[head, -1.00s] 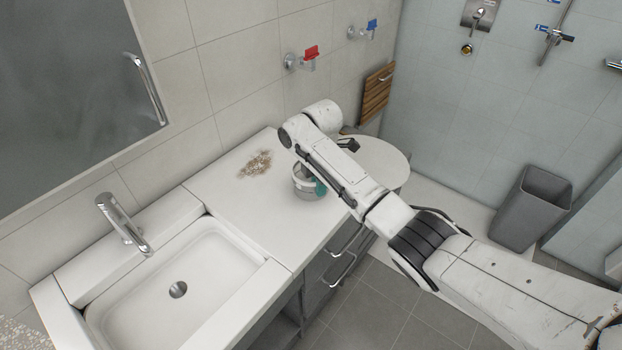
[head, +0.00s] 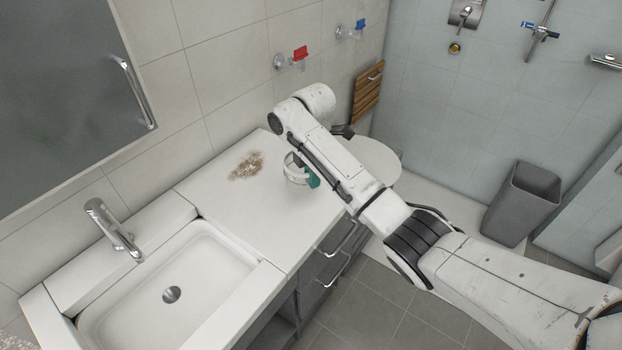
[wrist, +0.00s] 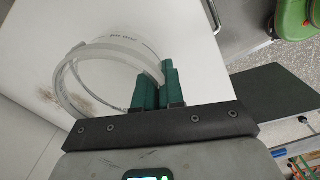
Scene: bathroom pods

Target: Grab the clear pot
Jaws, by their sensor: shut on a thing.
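The clear pot (head: 293,174) is a small see-through round vessel with a pale rim, over the white countertop right of the sink. It looks tilted and seems slightly raised off the counter in the head view. My gripper (head: 313,178) has teal fingertips and is shut on the pot's right-hand wall. In the wrist view, the two teal fingers of my gripper (wrist: 156,86) pinch the wall of the clear pot (wrist: 78,68), whose ring extends to the left. My arm hides part of the counter behind the pot.
A brown speckled patch (head: 246,166) lies on the countertop (head: 225,205) left of the pot. The sink (head: 205,262) and tap (head: 112,230) are at the left. Red (head: 300,53) and blue (head: 360,25) marked fittings are on the wall. A grey bin (head: 522,203) stands at the right.

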